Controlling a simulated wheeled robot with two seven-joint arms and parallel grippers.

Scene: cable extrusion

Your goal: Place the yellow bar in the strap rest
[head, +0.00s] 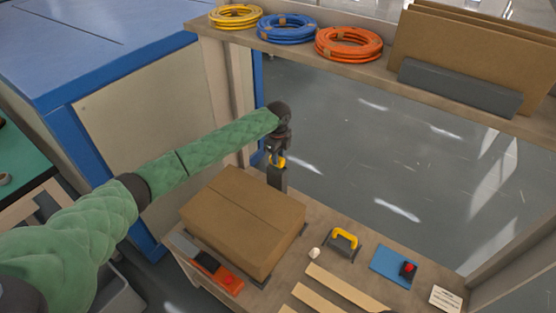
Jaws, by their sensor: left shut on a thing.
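My left gripper (276,158) is past the far side of the cardboard box, pointing down. It is shut on a small yellow piece (281,163), which I take to be the yellow bar; the fingers hide part of it. Right below it is a dark grey upright block (277,180), perhaps the strap rest. I cannot tell whether the yellow piece touches the block. Another yellow handle-shaped piece (346,237) sits on a dark base on the bench, right of the box. My right gripper is not in view.
The closed cardboard box (243,220) fills the bench's left part. An orange-and-black tool (218,272), wooden strips (345,289), a blue plate with a red knob (391,266) and a white card (446,298) lie around it. Cable coils (287,30) rest on the upper shelf.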

